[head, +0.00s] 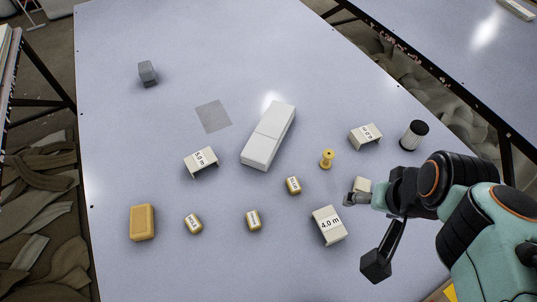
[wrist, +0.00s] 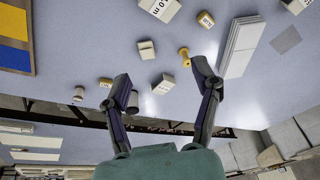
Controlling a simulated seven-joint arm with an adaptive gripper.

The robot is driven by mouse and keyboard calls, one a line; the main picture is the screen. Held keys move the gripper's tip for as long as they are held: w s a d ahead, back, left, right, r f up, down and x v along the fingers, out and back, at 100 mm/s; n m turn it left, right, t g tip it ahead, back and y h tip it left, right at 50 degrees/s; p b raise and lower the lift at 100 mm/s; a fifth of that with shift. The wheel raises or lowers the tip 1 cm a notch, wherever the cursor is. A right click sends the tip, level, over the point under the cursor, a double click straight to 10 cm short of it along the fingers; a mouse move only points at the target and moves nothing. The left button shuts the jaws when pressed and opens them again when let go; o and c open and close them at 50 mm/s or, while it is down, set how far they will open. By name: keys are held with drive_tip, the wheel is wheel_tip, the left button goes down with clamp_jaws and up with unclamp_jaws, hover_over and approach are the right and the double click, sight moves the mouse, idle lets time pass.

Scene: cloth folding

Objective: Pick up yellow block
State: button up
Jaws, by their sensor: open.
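A plain yellow block (head: 142,222) lies on the table at the front left in the head view. I cannot make it out in the wrist view. Smaller yellow blocks with white labels lie to its right: one (head: 193,223), a second (head: 253,220) and a third (head: 293,185). My gripper (head: 364,233) is far to the right of the plain yellow block, beside the white 4.0 m piece (head: 329,225). In the wrist view my gripper (wrist: 160,72) has its fingers spread wide, with nothing held between them.
The table (head: 110,120) also bears a long white box (head: 268,136), a yellow spool (head: 327,159), a 5.0 m bracket (head: 201,162), another bracket (head: 365,136), a black-and-white cylinder (head: 413,135) and a grey block (head: 147,73). The left side is mostly clear.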

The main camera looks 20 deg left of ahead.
drive_tip(key=w+a+f+n, duration=0.1)
drive_tip(key=w+a+f, duration=0.1)
drive_tip(key=w+a, duration=0.4)
drive_tip(key=n+g, duration=0.3)
drive_tip(key=n, duration=0.3)
hover_over(253, 219)
drive_tip(key=shift+h, duration=0.4)
wheel_tip(253, 219, down, 18)
drive_tip(key=shift+f, duration=0.2)
wheel_tip(253, 219, down, 6)
drive_tip(key=shift+f, duration=0.15)
drive_tip(key=c, duration=1)
